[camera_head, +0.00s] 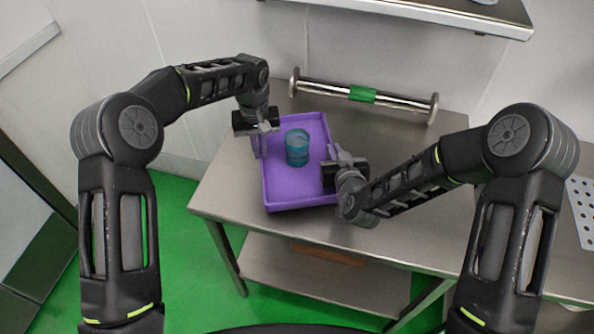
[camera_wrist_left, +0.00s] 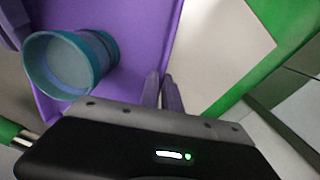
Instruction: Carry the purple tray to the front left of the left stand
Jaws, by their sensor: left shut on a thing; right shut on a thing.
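The purple tray (camera_head: 294,189) is over the left part of the metal table in the head view; I cannot tell whether it touches the table top. A teal cup (camera_head: 297,148) stands inside the tray. My left gripper (camera_head: 259,143) is shut on the tray's left wall. My right gripper (camera_head: 333,166) is shut on the tray's right wall. In the left wrist view the purple tray (camera_wrist_left: 138,40) shows with the teal cup (camera_wrist_left: 70,62) in it, and my left gripper's fingers (camera_wrist_left: 163,92) close on its edge.
The metal table (camera_head: 420,236) is bare in front and to the right of the tray. A metal bar with a green middle (camera_head: 362,94) stands behind the tray. A shelf (camera_head: 440,12) is at the top right. A perforated plate (camera_head: 583,205) lies at the far right.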

